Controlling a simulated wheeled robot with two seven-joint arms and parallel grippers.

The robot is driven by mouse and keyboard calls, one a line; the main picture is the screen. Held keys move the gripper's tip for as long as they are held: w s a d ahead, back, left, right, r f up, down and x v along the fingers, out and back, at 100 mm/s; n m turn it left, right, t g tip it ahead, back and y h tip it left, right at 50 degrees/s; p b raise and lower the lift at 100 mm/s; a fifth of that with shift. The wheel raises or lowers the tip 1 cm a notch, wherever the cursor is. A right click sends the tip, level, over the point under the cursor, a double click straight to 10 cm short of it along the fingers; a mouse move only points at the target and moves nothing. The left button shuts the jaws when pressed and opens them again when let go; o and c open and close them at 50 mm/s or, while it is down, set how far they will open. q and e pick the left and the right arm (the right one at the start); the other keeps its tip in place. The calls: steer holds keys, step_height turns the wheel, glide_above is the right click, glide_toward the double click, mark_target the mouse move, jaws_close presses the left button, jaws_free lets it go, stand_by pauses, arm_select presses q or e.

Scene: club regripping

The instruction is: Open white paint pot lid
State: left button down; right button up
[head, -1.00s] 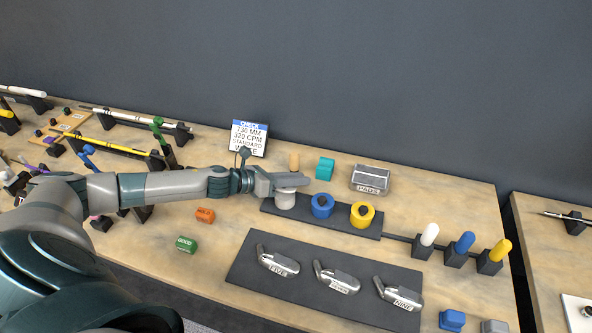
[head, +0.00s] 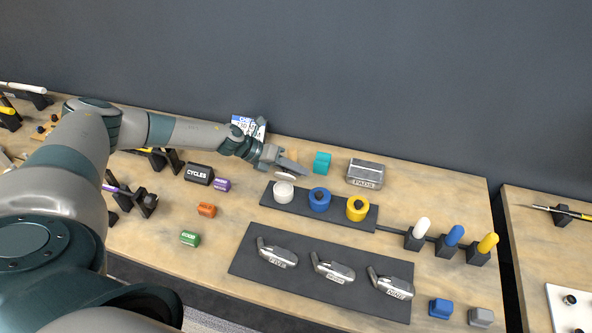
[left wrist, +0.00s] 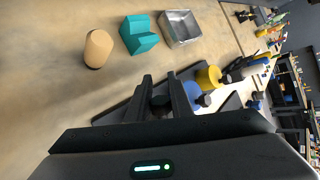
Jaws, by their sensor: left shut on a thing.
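The white paint pot (head: 283,192) stands at the left end of a dark tray (head: 336,214), its white top showing with no dark knob on it. My left gripper (head: 291,166) is above this pot. It is shut on the white paint pot lid (head: 285,177), a pale disc held just above the pot with a thin gap. In the left wrist view a dark knob (left wrist: 160,102) sits between the two fingers of the left gripper (left wrist: 160,92). The white pot itself is hidden there. My right gripper is not in view.
A blue pot (head: 319,200) and a yellow pot (head: 357,208) stand on the same tray. Behind are a teal block (head: 322,162), a metal PADS box (head: 366,173) and a tan cylinder (left wrist: 98,48). Club heads (head: 333,271) lie on a dark mat in front.

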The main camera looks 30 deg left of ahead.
arm_select(q)
steer(key=shift+w+a+f+n+g, duration=0.1)
steer(key=shift+w+f+n+g, duration=0.15)
steer(key=shift+g, duration=0.25)
steer(key=shift+w+n+g, duration=0.15)
steer(key=shift+n+g, duration=0.2)
steer(key=shift+g, duration=0.15)
steer(key=c, duration=1.6)
jaws_free()
steer(key=shift+o, duration=0.2)
steer(key=b+v, duration=0.6)
steer(key=v, duration=1.1)
steer(key=shift+a, duration=0.3)
steer(key=shift+f, duration=0.15)
